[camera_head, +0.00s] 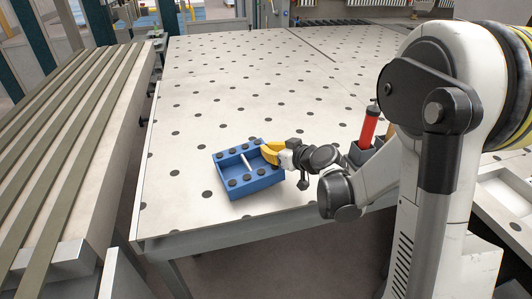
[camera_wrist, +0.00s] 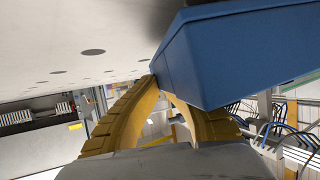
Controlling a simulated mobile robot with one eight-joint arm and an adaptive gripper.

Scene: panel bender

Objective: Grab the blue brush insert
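The blue brush insert (camera_head: 262,184) is a blue, box-like block with black round pieces on its top and a pale bar across its middle opening. It sits on the dotted table near its front edge. My gripper (camera_head: 268,153) has yellow fingers and reaches it from the right, at its upper right corner. In the wrist view the blue insert (camera_wrist: 235,55) fills the upper right, and the yellow fingertips (camera_wrist: 158,88) come close together at its lower left edge. Part of the right finger is hidden behind the insert. I cannot tell whether the fingers clamp it.
The insert lies on a pale table (camera_head: 200,110) with dark round dots, mostly clear behind and left. A red cylinder (camera_head: 369,127) stands in a dark holder (camera_head: 361,153) to the right, close to my arm. A slatted rack (camera_head: 70,130) runs along the left, with a gap between.

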